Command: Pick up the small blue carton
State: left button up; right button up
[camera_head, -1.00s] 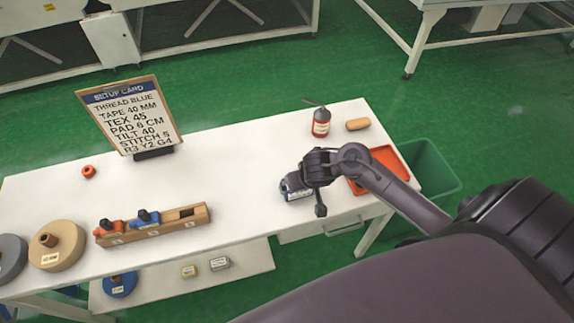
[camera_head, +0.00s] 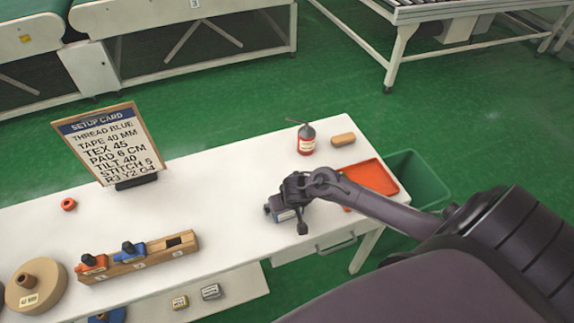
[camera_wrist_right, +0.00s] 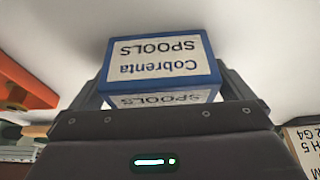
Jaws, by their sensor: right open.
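The small blue carton (camera_wrist_right: 160,58), with a white label reading "Cobrenta SPOOLS", lies on the white table. It fills the middle of the right wrist view, its lettering upside down. In the head view the carton (camera_head: 285,214) is mostly hidden under my right gripper (camera_head: 289,207). My right gripper (camera_wrist_right: 168,82) is open, with one finger on each side of the carton. I cannot tell whether either finger touches it. My left gripper is not in view.
A wooden holder (camera_head: 140,259) and setup card (camera_head: 108,145) stand left. A green bin (camera_head: 416,182) stands beside the table. The table middle is clear.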

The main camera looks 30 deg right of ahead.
jog(key=c, duration=0.9)
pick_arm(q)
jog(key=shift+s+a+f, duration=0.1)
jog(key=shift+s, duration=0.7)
pick_arm(e)
jog(key=shift+c, duration=0.6)
jog(key=shift+r, duration=0.15)
